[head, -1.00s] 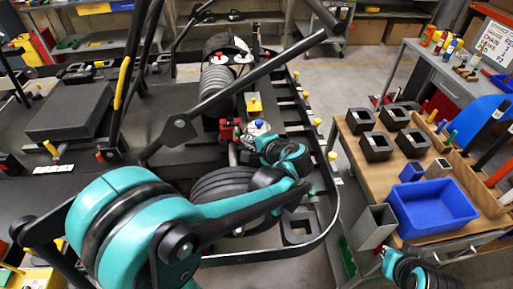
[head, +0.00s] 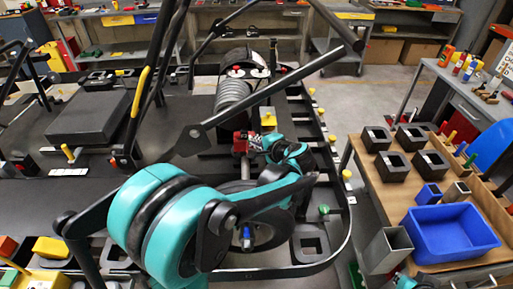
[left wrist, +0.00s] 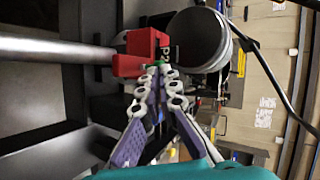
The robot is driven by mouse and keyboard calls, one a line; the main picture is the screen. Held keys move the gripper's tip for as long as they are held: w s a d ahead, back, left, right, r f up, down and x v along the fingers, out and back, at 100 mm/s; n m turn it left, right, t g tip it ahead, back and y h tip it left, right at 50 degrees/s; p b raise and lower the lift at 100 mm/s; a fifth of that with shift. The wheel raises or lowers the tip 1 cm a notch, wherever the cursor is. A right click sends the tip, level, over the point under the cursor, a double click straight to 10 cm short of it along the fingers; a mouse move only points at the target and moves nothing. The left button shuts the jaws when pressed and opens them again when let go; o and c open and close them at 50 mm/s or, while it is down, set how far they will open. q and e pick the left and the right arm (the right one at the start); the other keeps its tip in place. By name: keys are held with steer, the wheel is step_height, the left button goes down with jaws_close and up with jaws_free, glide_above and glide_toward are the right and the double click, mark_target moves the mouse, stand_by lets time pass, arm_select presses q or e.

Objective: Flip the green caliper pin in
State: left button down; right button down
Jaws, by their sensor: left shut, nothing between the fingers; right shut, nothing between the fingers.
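The red brake caliper (head: 241,143) sits on the black kart frame behind the wheel. It shows large in the left wrist view (left wrist: 138,52), beside a round silver-grey cylinder (left wrist: 197,40). A small green piece, apparently the caliper pin (left wrist: 157,63), shows at the caliper's lower edge, partly hidden by the fingertips. My left gripper (left wrist: 160,71) is shut and empty, its tips right at the green piece; contact cannot be told. In the head view my left gripper (head: 257,144) is beside the caliper, small and partly hidden. My right gripper's fingers are not visible.
A wooden-topped cart (head: 390,188) at the right holds a blue bin (head: 450,237) and several black square blocks. A grey slab (head: 90,115) lies at the left. Black kart bars (head: 265,90) cross above the caliper. A yellow-topped post (head: 268,117) stands just behind it.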

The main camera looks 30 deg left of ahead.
arm_select(q)
steer(key=shift+s, duration=0.1)
steer(key=v, duration=1.2)
stand_by(0.4)
